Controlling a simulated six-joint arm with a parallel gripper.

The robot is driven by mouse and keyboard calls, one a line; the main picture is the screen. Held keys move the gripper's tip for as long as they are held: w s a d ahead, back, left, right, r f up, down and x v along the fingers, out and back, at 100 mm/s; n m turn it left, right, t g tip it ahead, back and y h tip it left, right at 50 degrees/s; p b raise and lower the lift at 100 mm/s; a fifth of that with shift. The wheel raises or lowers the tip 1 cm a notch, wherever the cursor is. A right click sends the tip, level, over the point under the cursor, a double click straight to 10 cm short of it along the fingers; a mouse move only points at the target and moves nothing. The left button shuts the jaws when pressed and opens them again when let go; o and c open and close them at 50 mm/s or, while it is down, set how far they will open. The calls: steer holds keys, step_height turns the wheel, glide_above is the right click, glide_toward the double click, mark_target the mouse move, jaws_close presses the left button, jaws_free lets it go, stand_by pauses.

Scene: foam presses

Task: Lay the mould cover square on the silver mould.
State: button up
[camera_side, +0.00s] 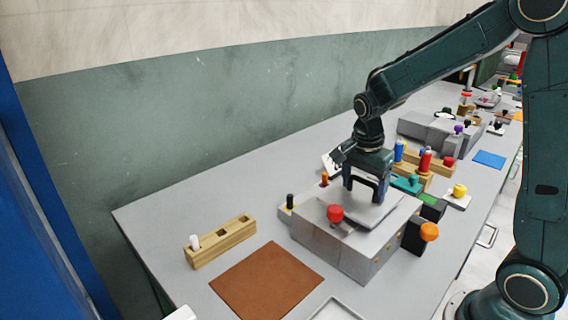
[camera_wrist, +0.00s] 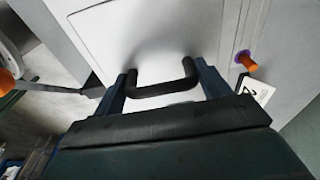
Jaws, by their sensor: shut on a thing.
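The mould cover (camera_side: 381,214) is a pale flat plate with a black arched handle. In the wrist view the cover (camera_wrist: 165,32) fills the middle, with the handle (camera_wrist: 163,88) between my fingers. My gripper (camera_side: 368,193) is shut on the handle, and it also shows in the wrist view (camera_wrist: 162,80). The cover is at the top of a grey, silver-looking block (camera_side: 338,246), which I take as the silver mould. My gripper hides part of the cover. I cannot tell whether the cover rests flat or hovers slightly above the block.
A red knob (camera_side: 335,213) stands at the block's near edge and an orange knob (camera_side: 430,232) at its right. A wooden rack (camera_side: 222,243) and a brown mat (camera_side: 266,281) lie to the left. Another grey block (camera_side: 424,130) and bottles stand behind. The table's far left is clear.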

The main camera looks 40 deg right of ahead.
mark_target(361, 201)
steer(key=shift+f, duration=0.3)
steer(key=shift+f, duration=0.55)
stand_by(0.6)
steer(key=o, duration=1.5)
steer(key=shift+c, duration=0.2)
step_height(361, 201, up, 14)
steer(key=a, duration=0.1)
steer(key=shift+a+f, duration=0.15)
steer(key=shift+a, duration=0.2)
steer(key=shift+s, duration=0.1)
steer(key=s+a+n+t, duration=0.2)
steer(key=s+a+n, duration=0.1)
steer(key=s+n, duration=0.5)
steer(key=s+a+n+t+y, duration=0.1)
steer(key=s+a+n+t, duration=0.2)
steer(key=s+n, duration=0.6)
steer(key=shift+a+r+n+t, duration=0.3)
steer(key=shift+a+r+n, duration=0.2)
steer(key=shift+a, duration=0.15)
